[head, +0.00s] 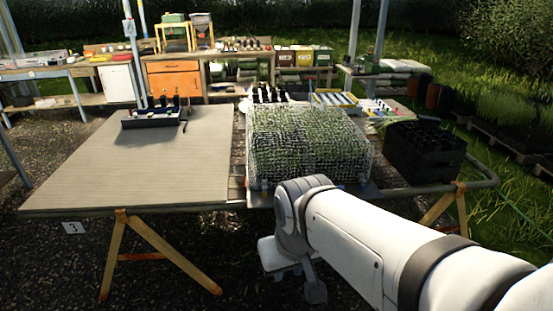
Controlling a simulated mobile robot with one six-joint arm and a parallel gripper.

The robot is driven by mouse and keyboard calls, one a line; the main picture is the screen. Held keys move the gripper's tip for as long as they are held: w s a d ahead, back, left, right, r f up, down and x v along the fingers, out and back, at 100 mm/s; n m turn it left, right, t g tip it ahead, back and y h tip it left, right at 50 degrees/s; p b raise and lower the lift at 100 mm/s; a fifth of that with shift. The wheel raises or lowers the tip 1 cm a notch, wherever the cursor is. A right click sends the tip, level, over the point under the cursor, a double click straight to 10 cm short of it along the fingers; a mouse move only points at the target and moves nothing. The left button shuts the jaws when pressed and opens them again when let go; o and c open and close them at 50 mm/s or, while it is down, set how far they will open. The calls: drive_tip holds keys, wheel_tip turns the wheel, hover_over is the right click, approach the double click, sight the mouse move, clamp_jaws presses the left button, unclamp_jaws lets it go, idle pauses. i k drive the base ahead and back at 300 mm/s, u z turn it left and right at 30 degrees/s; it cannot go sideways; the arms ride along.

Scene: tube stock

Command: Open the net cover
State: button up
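The net cover (306,140) is a pale mesh draped in a box shape over green seedlings. It stands on the bench right of the wooden board, and its mesh spans the top and front, so it looks closed. My white arm reaches in from the lower right. My gripper (291,277) is low in front of the bench, below and nearer than the net's front edge. It appears apart from the net. Its fingers are not clear, so I cannot tell whether it is open. My arm's wrist hides a bit of the bench edge below the net.
A bare wooden board (140,165) on trestle legs fills the left, with a dark rack (157,117) of bottles at its back. A black crate (423,152) stands right of the net. Behind the net are a row of dark-topped items and a tray (335,98). A metal rail edges the bench.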

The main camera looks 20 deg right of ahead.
sight(362, 175)
drive_tip(key=z, duration=0.05)
drive_tip(key=i, duration=1)
drive_tip(key=u, duration=0.05)
